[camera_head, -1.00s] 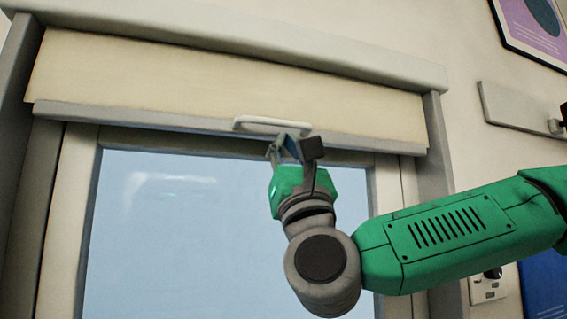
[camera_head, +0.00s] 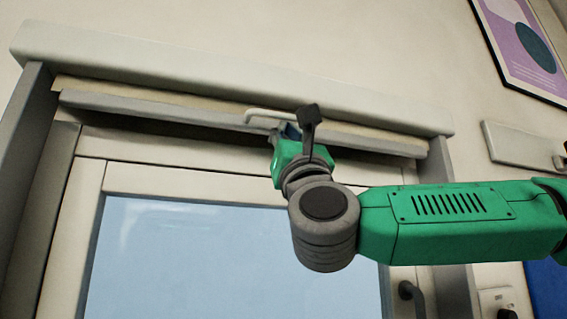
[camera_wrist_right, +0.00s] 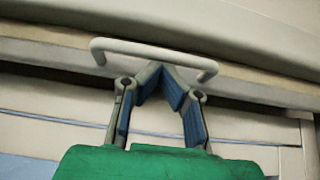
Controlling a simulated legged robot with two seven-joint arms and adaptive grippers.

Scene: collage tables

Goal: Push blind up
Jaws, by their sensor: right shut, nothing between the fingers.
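The blind (camera_head: 180,96) is a narrow cream strip just under its pale head box, with a grey bottom bar (camera_head: 150,110) across the top of the window. A white handle (camera_head: 258,116) is fixed near the middle of the bar; it also spans the right wrist view (camera_wrist_right: 150,52). My green right gripper (camera_head: 287,133) is at the handle from below. In the right wrist view its fingertips (camera_wrist_right: 162,72) meet below the handle's long bar, shut with nothing between them. Whether they touch the handle or bar is unclear. My left gripper is not in view.
The head box (camera_head: 230,75) runs directly above the blind. The window frame (camera_head: 190,185) and glass (camera_head: 170,250) lie below, with a dark window handle (camera_head: 411,298) at the right. A framed poster (camera_head: 520,45) and wall panel (camera_head: 525,146) are on the right wall.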

